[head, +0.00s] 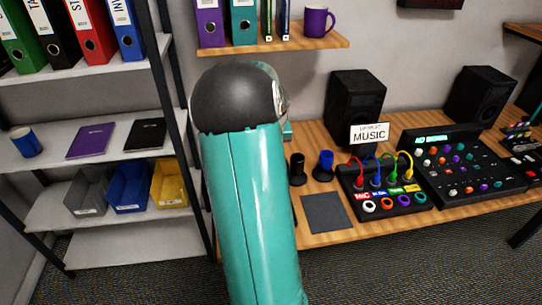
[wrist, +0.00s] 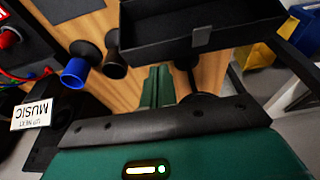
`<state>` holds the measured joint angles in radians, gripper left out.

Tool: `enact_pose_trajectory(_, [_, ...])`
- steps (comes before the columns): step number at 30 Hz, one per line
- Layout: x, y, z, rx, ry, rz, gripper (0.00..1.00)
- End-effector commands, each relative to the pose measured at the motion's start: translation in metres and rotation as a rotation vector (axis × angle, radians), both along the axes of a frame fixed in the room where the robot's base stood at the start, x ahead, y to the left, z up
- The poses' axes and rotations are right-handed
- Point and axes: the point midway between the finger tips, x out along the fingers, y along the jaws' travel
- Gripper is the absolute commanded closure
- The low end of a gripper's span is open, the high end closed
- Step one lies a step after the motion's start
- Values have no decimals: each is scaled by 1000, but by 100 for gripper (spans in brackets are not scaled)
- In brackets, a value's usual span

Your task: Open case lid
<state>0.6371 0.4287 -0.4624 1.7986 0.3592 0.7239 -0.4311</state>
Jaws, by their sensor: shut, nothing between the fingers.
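The black case (wrist: 160,53) is at the top of the wrist view, on the wooden table. A small grey latch (wrist: 201,36) sits on its near wall. I see a dark recess inside its rim; the lid cannot be made out clearly. My gripper (wrist: 157,72) has two green fingers shut together with nothing between them. In the picture the fingertips are just below the case's near wall; I cannot tell whether they touch it. In the head view my arm hides the case and most of my gripper.
A blue cup-shaped holder (head: 325,165) and a black one (head: 297,169) stand close by on the table (head: 312,236). A dark square mat (head: 326,213), a cable box (head: 385,199), a mixer (head: 455,165) and speakers are to the right. A shelf with bins (head: 128,188) is left.

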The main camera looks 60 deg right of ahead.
Motion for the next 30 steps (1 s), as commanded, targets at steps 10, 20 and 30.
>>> enact_pose_trajectory(10, [-12, 14, 68, -1, -2, 1, 100])
enact_pose_trajectory(20, [-15, 17, 81, 1, 1, 1, 100])
enact_pose_trajectory(30, [12, 67, 100, 11, -43, 78, 100])
